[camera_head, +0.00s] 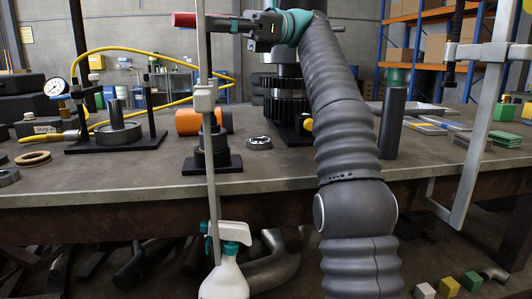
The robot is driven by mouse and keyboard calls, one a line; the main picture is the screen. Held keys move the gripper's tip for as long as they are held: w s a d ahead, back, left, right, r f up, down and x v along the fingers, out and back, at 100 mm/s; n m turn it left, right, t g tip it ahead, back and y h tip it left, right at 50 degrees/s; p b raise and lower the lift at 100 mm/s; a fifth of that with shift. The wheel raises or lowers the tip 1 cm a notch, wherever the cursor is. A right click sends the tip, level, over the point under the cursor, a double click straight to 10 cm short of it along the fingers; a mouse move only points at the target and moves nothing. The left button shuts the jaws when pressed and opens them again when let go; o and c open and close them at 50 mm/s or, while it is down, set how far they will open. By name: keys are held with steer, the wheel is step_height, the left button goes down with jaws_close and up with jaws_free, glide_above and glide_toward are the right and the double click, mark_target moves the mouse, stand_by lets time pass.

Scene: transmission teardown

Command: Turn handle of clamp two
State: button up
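A tall light-grey bar clamp (205,140) with a sliding jaw stands upright in front of the bench, left of centre. A second grey clamp (488,110) is at the right edge, with a dark threaded spindle (454,40). I cannot tell which is clamp two. My gripper (225,23) points left at the top of the view, at the upper part of the left clamp's bar. A red cylindrical piece, perhaps a handle (184,20), shows just left of that bar, in line with my gripper. The fingertips are small and overlap the bar, so contact and opening are unclear.
The bench (270,180) carries a dark gear stack (286,95), an orange cylinder (188,122), a press stand (118,135), a pressure gauge (56,88) with a yellow hose and a dark upright cylinder (392,122). A spray bottle (224,275) is in front below.

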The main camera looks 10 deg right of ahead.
steer(key=shift+s+m+t+y, duration=0.15)
steer(key=shift+m+t+y, duration=0.15)
steer(key=shift+m+t, duration=0.3)
